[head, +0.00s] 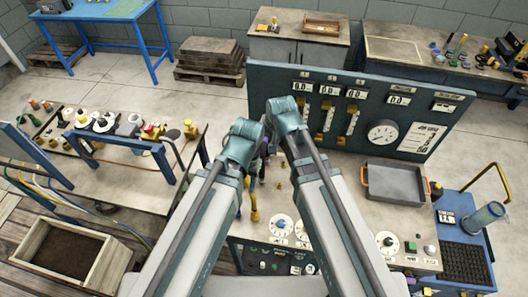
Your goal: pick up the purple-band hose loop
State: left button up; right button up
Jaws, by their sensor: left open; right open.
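I cannot make out the purple-band hose loop clearly. A small dark and purplish patch shows between my two wrists, too small to tell whether it is the loop or part of a gripper. My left gripper (261,172) is the lower one, over the bench in front of the upright panel, small and partly hidden by its wrist. My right gripper (268,148) is just above it, close to it and mostly hidden by its own wrist. Both are open, and I see nothing held in either.
A blue gauge panel (262,85) stands behind my grippers. A grey tray with orange handles (396,184) lies at the right of the bench. A blue cart (466,222) stands at far right. Hoses (62,206) hang at left above an open wooden crate (108,262).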

aim_at(266, 142)
jog(key=b+x, duration=0.7)
jog(key=x, duration=0.1)
jog(key=shift+f, duration=0.1)
jog(key=shift+w+b+x, duration=0.25)
jog(key=shift+b+x, duration=2.15)
jog(key=shift+x, duration=0.35)
jog(key=shift+a, duration=0.2)
jog(key=shift+r, duration=0.2)
grip_shut()
